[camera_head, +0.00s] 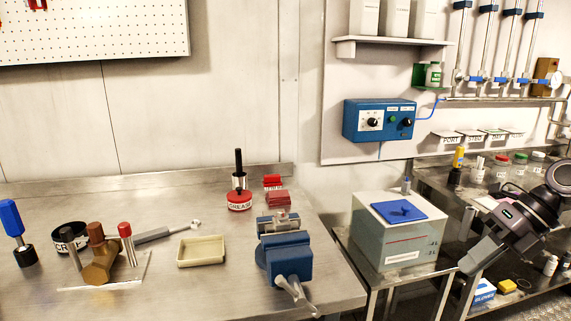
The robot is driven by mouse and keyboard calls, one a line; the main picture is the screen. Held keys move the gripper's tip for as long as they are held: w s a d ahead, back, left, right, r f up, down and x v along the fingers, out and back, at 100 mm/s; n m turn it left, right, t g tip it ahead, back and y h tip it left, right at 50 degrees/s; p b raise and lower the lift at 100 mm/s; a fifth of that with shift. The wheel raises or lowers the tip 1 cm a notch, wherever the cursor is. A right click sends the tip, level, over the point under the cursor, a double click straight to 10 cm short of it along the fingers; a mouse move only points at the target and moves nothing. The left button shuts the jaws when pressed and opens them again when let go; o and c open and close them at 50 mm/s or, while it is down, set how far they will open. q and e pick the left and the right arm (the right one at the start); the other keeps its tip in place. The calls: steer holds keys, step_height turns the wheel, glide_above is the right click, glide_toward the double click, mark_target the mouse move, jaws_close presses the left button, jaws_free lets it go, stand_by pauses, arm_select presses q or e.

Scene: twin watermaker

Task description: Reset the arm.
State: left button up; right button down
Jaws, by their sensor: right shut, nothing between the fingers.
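My right arm comes in at the right edge, and its dark grey gripper (467,264) points down and left. The gripper is shut and empty, in front of the shelving on the right and to the right of the grey box with a blue lid (401,210). It appears apart from the box. My left gripper is not in view.
A steel bench at left holds a blue vise (287,257), a red grease tin (239,200), a cream tray (201,251), a brown valve body (101,262) and a blue-handled tool (14,225). A blue control box (379,120) hangs on the wall.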

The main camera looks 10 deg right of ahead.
steer(key=a+f+m+t+y, duration=0.4)
steer(key=a+m+t+y, duration=0.15)
steer(key=a, duration=0.55)
steer(key=a+f+m+t+y, duration=0.4)
steer(key=a+m, duration=0.2)
steer(key=a, duration=0.5)
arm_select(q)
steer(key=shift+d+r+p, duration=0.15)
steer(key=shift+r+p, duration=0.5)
arm_select(e)
steer(key=s+d+f+m+h, duration=0.2)
steer(key=s+f+m+h, duration=0.5)
steer(key=f+m, duration=0.4)
steer(key=s+d+f+m+h, duration=0.2)
steer(key=s+f+m+h, duration=0.5)
steer(key=s+f+m, duration=0.2)
step_height(320, 180, down, 4)
steer(key=shift+s+r+m+g, duration=0.15)
steer(key=shift+m+g, duration=0.3)
steer(key=shift+m, duration=0.7)
